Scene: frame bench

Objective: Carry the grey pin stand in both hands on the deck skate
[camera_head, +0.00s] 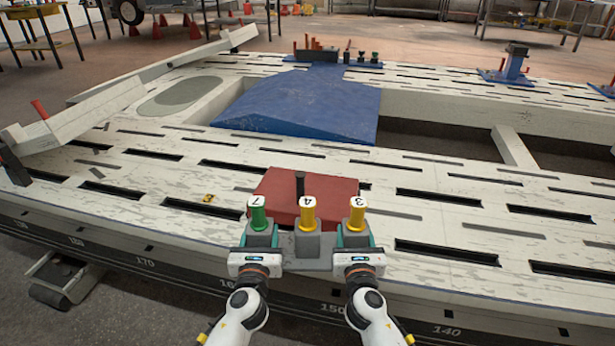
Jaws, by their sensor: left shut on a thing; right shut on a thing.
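The grey pin stand (307,247) is in front of me at the near edge of the white bench. It bears a green pin (258,218) at the left, a yellow pin marked 4 (307,216) in the middle and a yellow pin marked 3 (356,217) at the right. My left gripper (261,242) is shut on its left end and my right gripper (356,242) on its right end. A flat red block with a black strip (275,185), perhaps the deck skate, lies on the bench just behind the stand, which partly hides it. I cannot tell whether they touch.
The slotted white bench deck (430,200) spreads to both sides. A blue ramp (300,103) stands behind, beside open gaps in the frame. A small yellow item (208,198) lies left of the red block. White beams (85,123) rise at the left.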

